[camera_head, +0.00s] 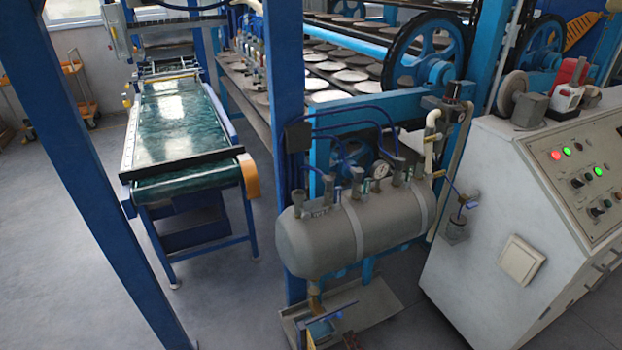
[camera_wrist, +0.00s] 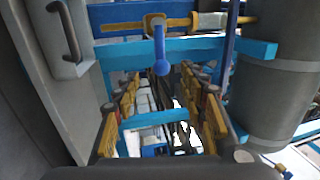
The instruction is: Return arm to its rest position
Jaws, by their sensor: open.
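My gripper (camera_wrist: 163,96) is in the wrist view, with its yellow and dark fingers spread apart at left and right. It is open, and nothing is held between the fingers. A blue valve lever (camera_wrist: 160,55) hangs from a brass-coloured pipe fitting (camera_wrist: 119,27) beyond the fingertips, near the top middle of that view. The lever appears apart from the fingers. My arm and gripper cannot be made out clearly in the head view.
A grey tank (camera_head: 357,231) with gauges and valves stands in the middle, above a floor tray (camera_head: 372,308). A control cabinet (camera_head: 483,229) stands at right, a green conveyor (camera_head: 182,130) at left. Blue posts (camera_head: 97,170) rise nearby. Open floor (camera_head: 50,230) lies at left.

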